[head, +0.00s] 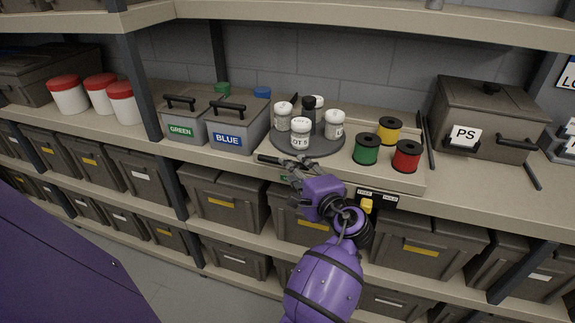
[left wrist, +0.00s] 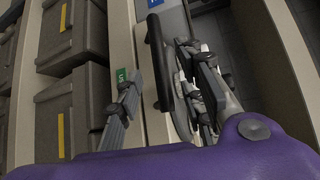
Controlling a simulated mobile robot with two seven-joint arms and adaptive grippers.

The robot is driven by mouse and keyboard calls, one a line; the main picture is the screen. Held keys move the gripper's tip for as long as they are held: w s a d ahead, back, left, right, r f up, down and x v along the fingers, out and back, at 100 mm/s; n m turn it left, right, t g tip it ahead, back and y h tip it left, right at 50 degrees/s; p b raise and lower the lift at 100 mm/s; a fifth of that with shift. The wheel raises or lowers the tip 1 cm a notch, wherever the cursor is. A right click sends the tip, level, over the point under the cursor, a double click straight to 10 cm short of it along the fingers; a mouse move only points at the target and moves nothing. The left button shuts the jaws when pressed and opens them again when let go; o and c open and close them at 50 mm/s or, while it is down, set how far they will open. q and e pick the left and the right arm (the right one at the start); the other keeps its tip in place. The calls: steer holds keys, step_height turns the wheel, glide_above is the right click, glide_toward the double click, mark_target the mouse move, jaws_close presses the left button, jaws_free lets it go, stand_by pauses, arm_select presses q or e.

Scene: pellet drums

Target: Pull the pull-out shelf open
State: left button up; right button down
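The pull-out shelf (head: 395,182) is a beige board lying on the middle shelf level. It carries a dark round turntable (head: 320,146) with several white-lidded jars and a dark bottle, and green, red and yellow spools. A black bar handle (head: 270,160) is at its front left; it also shows in the left wrist view (left wrist: 157,62). My left gripper (head: 297,170) is at the handle. In the left wrist view my left gripper (left wrist: 160,88) is open, with the handle between its fingers and gaps on both sides. My right gripper is not in view.
A yellow latch (head: 367,204) on a black plate marked with small text sits below the shelf's front edge. Bins marked GREEN (head: 183,129) and BLUE (head: 236,137) stand left, a PS bin (head: 483,122) right. Lidded boxes (head: 224,195) fill the level below.

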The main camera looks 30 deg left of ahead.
arm_select(q)
steer(key=f+v, duration=0.1)
steer(key=v, duration=0.5)
steer(key=shift+r, duration=0.5)
